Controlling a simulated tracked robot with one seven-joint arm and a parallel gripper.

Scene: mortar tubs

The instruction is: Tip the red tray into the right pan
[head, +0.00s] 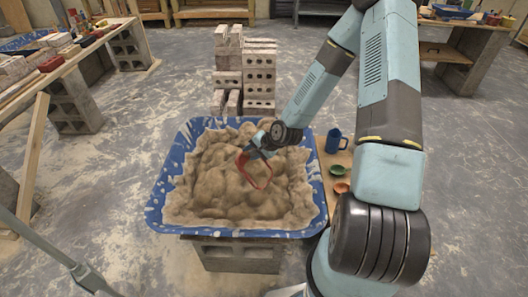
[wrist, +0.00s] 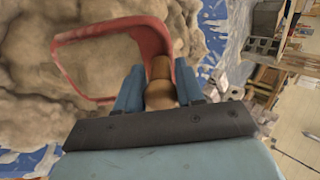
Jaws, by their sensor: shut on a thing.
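My gripper (head: 257,151) is shut on the wooden handle of a red-rimmed tray (head: 243,169) over the big blue tub (head: 158,200). In the wrist view my gripper (wrist: 160,86) has its two blue fingers either side of the handle (wrist: 160,70), and the tray's red rim (wrist: 150,32) shows as a rounded loop. Inside the rim is mortar colour; I cannot tell whether that is a load or the tub's mortar behind. The tray looks tilted, close to the lumpy mortar (head: 230,195). A small green pan (head: 338,170) and an orange-brown pan (head: 341,187) are right of the tub.
A blue mug (head: 335,141) stands by the small pans on a wooden board (head: 330,205). Stacked bricks (head: 259,80) stand behind the tub. A bench (head: 75,58) with bricks is at the left. The tub rests on a concrete block (head: 238,258). Open floor surrounds it.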

